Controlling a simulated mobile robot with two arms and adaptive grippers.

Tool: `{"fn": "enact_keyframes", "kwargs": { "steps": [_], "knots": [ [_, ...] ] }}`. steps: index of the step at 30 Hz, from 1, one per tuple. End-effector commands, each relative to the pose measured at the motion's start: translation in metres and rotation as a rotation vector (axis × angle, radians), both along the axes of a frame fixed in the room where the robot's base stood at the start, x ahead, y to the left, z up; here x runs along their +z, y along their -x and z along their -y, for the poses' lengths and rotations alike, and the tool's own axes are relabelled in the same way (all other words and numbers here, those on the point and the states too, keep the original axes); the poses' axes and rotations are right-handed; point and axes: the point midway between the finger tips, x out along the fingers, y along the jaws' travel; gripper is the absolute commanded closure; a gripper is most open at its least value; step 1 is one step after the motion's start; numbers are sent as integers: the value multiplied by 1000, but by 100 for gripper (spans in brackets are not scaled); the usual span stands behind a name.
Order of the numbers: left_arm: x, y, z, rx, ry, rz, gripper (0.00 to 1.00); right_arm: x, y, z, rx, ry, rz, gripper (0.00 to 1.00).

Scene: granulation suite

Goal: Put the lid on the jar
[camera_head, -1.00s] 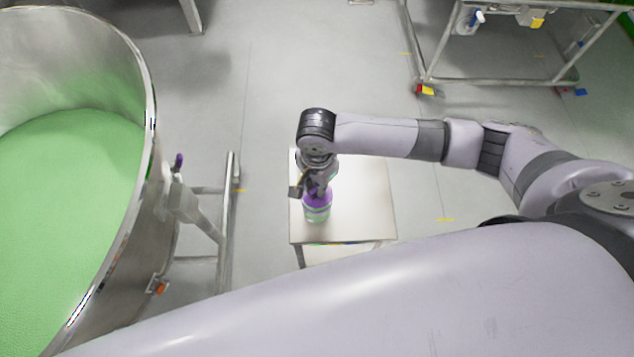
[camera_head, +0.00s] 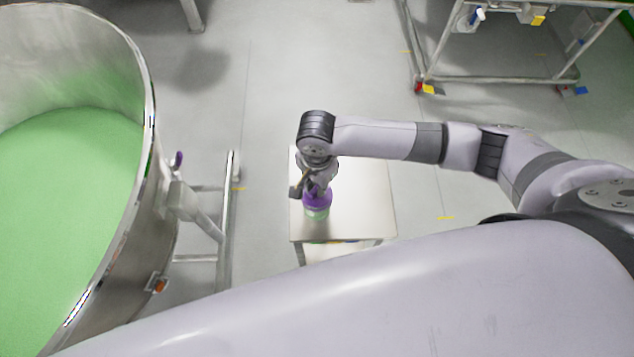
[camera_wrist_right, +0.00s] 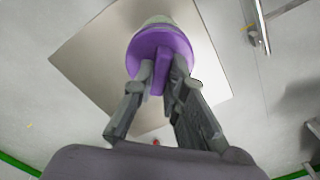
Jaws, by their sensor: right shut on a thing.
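The purple lid (camera_head: 317,201) sits at the top of the jar (camera_head: 317,214), which is pale green and stands upright on a small table (camera_head: 365,205). My right gripper (camera_head: 317,190) is above the lid, shut on its raised ridge. In the right wrist view the fingers of my right gripper (camera_wrist_right: 158,85) pinch the ridge of the purple lid (camera_wrist_right: 175,46), and the whitish-green jar (camera_wrist_right: 157,19) shows just beyond it. The lid appears to meet the jar, but the contact line is too small to see clearly. My left gripper is not in view.
A large steel vessel (camera_head: 150,200) filled with green material (camera_head: 65,200) stands at the left, with a metal frame (camera_head: 228,210) beside it. A metal cart (camera_head: 500,78) stands at the upper right. The table top around the jar is clear.

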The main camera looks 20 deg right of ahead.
Motion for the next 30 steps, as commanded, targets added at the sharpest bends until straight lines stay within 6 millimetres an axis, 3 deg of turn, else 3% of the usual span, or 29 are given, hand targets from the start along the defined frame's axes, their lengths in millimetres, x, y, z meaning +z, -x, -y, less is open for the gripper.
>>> {"fn": "enact_keyframes", "kwargs": {
  "steps": [10, 11, 20, 30],
  "knots": [
    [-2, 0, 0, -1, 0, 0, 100, -6, 0, 0, 0, -1, 0, 100],
    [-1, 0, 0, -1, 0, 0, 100, -5, 0, 0, 0, -1, 0, 85],
    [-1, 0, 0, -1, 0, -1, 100, -5, 0, 0, 0, 0, 0, 65],
    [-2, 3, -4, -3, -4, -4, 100, -3, 0, 0, 0, 0, 1, 64]
  ]
}}
